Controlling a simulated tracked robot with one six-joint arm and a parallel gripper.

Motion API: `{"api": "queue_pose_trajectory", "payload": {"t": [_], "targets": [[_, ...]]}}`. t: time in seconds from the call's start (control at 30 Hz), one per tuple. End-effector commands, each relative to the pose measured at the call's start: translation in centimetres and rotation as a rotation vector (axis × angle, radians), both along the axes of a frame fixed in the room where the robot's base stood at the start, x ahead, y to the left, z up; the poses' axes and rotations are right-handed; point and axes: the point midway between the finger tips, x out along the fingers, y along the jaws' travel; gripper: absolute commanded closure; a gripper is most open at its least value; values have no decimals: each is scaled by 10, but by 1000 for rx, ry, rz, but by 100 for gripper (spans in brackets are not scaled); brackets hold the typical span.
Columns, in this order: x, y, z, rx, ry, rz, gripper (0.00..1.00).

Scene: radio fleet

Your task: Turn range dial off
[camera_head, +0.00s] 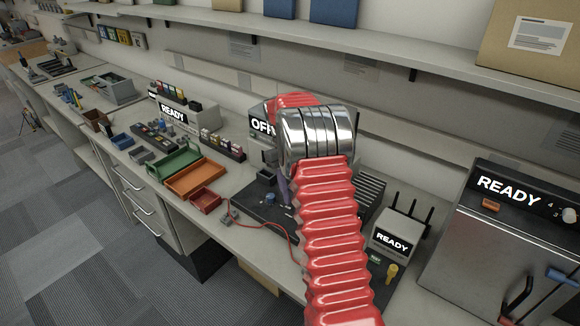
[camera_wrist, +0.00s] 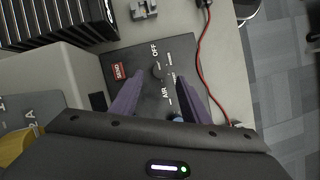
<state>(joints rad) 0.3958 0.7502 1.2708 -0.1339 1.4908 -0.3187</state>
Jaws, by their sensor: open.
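A dark control panel (camera_wrist: 146,47) lies on the bench in the wrist view, printed OFF near its far end and AIR lower down. A small round black dial (camera_wrist: 158,71) sits beside the OFF print; which way it points is too small to tell. My gripper (camera_wrist: 160,77) is open, its two purple fingers apart on either side of the dial. I cannot tell whether they touch it. In the head view one purple finger (camera_head: 284,190) shows over the dark panel (camera_head: 253,211); my red arm hides the rest.
A red button (camera_wrist: 119,72) is left of the dial, and a blue knob (camera_wrist: 177,117) is partly behind my gripper. A red cable (camera_wrist: 199,50) runs along the panel's right side. Orange (camera_head: 193,181) and green trays stand left on the bench. A READY box (camera_head: 398,235) stands right.

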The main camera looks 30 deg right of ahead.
Motion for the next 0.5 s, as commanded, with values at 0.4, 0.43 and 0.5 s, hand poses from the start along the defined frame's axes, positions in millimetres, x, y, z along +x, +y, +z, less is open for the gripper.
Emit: {"api": "queue_pose_trajectory", "payload": {"t": [0.4,0.43,0.5], "targets": [[26,-1,60,-1,-3,-1,58],[28,-2,64,-1,-3,-1,58],[31,-2,70,-1,-3,-1,58]]}}
